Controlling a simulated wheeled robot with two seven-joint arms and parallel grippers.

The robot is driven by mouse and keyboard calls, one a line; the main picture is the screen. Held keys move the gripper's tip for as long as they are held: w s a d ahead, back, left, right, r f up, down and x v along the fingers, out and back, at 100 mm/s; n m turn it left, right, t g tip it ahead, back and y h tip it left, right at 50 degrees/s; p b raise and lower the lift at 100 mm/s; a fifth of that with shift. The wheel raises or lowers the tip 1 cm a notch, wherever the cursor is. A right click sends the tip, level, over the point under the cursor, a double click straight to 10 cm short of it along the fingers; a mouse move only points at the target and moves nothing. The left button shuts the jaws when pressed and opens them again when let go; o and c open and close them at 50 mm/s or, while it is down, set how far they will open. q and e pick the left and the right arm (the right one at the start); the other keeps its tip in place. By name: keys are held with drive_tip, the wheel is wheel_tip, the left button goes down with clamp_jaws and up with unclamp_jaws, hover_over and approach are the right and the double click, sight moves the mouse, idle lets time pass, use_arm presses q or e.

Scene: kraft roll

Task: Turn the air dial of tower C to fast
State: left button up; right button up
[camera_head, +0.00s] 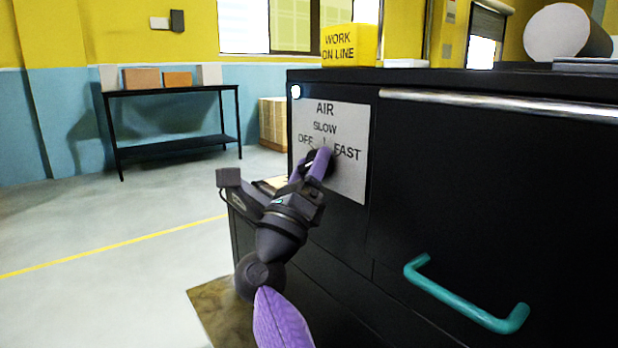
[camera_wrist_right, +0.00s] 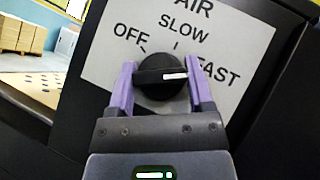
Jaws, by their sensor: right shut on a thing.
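The air dial is a round black knob (camera_wrist_right: 160,80) with a white pointer mark, on a white label plate (camera_head: 347,180) on the dark cabinet front. The plate reads AIR, with OFF, SLOW and FAST around the dial. In the right wrist view the white mark points right, toward the word FAST. My right gripper (camera_head: 318,162) is shut on the knob, one purple finger on each side; it also shows in the right wrist view (camera_wrist_right: 161,86). In the head view the gripper mostly hides the knob. My left gripper is not in view.
A teal handle (camera_head: 465,300) sticks out from the cabinet front, lower right. A metal rail (camera_head: 490,103) runs along its top edge. A yellow WORK ON LINE block (camera_head: 350,45) stands on top. A black table (camera_head: 175,91) with boxes stands at the back left. The left floor is clear.

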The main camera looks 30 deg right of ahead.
idle(0.3)
drive_tip(key=o, duration=1.3)
drive_tip(key=shift+c, duration=0.2)
drive_tip(key=v, duration=1)
